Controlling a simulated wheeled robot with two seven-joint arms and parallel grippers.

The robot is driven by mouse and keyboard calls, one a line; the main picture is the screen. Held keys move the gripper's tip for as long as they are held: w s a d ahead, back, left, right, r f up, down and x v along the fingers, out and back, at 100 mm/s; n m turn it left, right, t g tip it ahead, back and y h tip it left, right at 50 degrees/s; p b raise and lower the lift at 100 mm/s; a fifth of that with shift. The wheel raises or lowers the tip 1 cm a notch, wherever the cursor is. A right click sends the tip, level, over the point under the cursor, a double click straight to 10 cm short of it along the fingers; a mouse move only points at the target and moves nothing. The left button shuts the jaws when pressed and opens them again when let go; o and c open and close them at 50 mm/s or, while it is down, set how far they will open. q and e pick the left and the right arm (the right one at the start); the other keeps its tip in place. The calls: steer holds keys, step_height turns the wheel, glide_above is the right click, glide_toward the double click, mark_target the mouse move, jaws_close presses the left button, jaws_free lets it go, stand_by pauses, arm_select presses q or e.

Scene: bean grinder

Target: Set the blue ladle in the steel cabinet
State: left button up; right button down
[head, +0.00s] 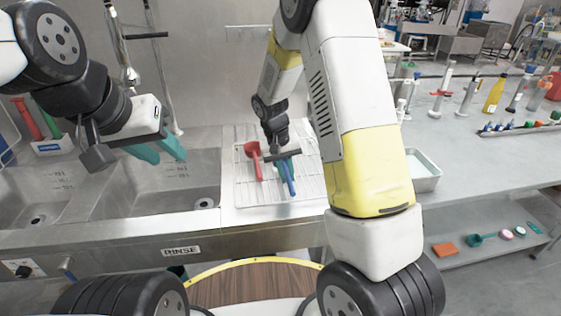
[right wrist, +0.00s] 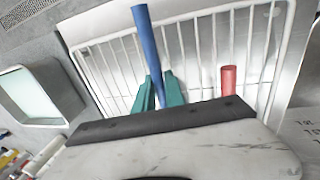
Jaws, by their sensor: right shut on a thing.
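The blue ladle shows as a blue handle (head: 290,178) over the white wire rack (head: 305,187) on the steel counter. My right gripper (head: 284,168) is shut on this handle. In the right wrist view the handle (right wrist: 146,40) stands out between my gripper's teal fingers (right wrist: 159,92); the ladle's bowl is not visible. I cannot tell whether the ladle still touches the rack. My left gripper (head: 158,152) is open and empty above the sink. I cannot make out a steel cabinet in either view.
A red ladle (head: 253,158) lies on the rack, left of my right gripper; its handle (right wrist: 228,80) is close by in the wrist view. A white tray (head: 423,172) sits to the right. The sink basins (head: 150,190) are at left. Bottles and tubes stand on the right counter.

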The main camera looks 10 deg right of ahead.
steer(key=c, duration=1.4)
jaws_free()
steer(key=shift+f, duration=0.1)
